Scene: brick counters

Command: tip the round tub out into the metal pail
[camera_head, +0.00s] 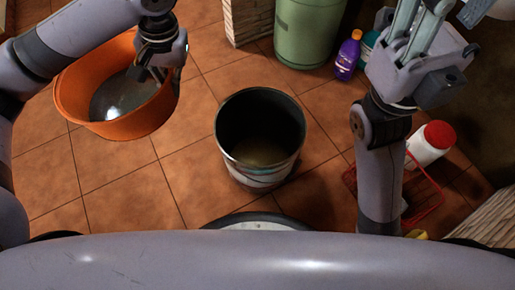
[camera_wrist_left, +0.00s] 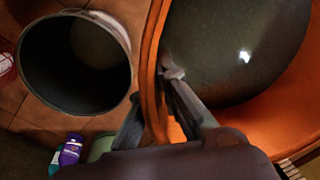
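The round tub (camera_head: 124,128) is orange and hangs from my left gripper (camera_head: 165,68) at the left of the head view. A dark grey content with a bright glint shows inside it. In the left wrist view the fingers are closed over the wall of the tub (camera_wrist_left: 152,75). The metal pail (camera_head: 258,171) stands upright on the floor to the right of the tub, apart from it. Its open mouth also shows in the left wrist view (camera_wrist_left: 120,40). My right gripper, raised at the upper right, is pointed away from the pail; its fingertips are cut off or unclear.
A green cylinder (camera_head: 306,35) and a purple bottle (camera_head: 348,56) stand behind the pail. A white jug with a red lid (camera_head: 430,143) stands at the right, near a red wire basket (camera_head: 425,195). Tiled floor is clear around the pail.

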